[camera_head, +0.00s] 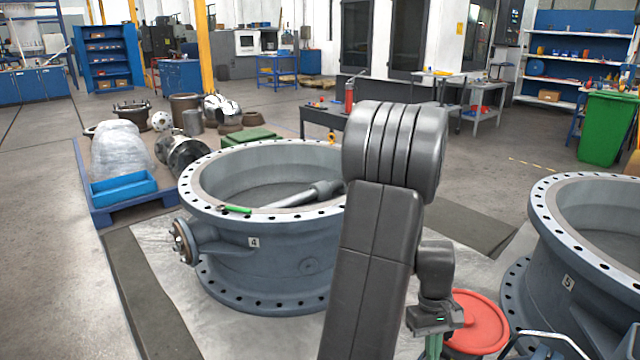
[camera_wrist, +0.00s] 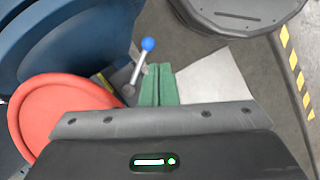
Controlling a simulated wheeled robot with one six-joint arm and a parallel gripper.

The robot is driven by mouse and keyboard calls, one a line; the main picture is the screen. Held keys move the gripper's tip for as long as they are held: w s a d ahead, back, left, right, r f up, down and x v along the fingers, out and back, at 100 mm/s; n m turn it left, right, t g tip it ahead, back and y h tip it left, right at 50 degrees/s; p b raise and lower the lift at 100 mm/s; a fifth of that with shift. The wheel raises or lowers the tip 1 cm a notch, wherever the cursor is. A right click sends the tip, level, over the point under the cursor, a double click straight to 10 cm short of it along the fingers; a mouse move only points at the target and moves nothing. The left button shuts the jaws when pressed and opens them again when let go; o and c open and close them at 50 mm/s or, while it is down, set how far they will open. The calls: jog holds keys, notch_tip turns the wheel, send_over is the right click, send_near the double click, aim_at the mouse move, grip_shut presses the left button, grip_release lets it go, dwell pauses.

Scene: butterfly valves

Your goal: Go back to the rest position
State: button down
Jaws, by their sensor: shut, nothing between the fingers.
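My gripper (camera_head: 433,346) hangs at the end of my dark grey arm, low and right of centre in the head view, pointing down. In the wrist view my gripper (camera_wrist: 158,72) shows two green fingers side by side, shut with nothing between them. A red round disc (camera_head: 478,320) is just right of the gripper in the head view; it also shows at the left of the wrist view (camera_wrist: 62,122). A lever with a blue ball knob (camera_wrist: 147,45) is beyond the fingertips; I cannot tell its distance from them.
A large grey-blue valve body marked 4 (camera_head: 270,262) stands left of my arm, with a green-handled tool (camera_head: 236,209) on its rim. Another, marked 5 (camera_head: 590,265), stands at the right. A blue pallet (camera_head: 103,214) holds parts at the left. Open floor lies far left.

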jog(key=shift+s+d+r+m+t+y+b, duration=0.1)
jog(key=shift+s+d+r+m+t+y, duration=0.3)
jog(key=shift+d+m, duration=0.35)
jog(key=shift+s+d+r+m+t+y+b, duration=0.2)
jog(key=shift+d+m+t+y, duration=0.3)
jog(key=shift+m, duration=0.4)
jog(key=shift+s+d+r+m+t+y, duration=0.25)
jog(key=shift+d+r+m+t, duration=0.2)
jog(key=shift+m, duration=0.4)
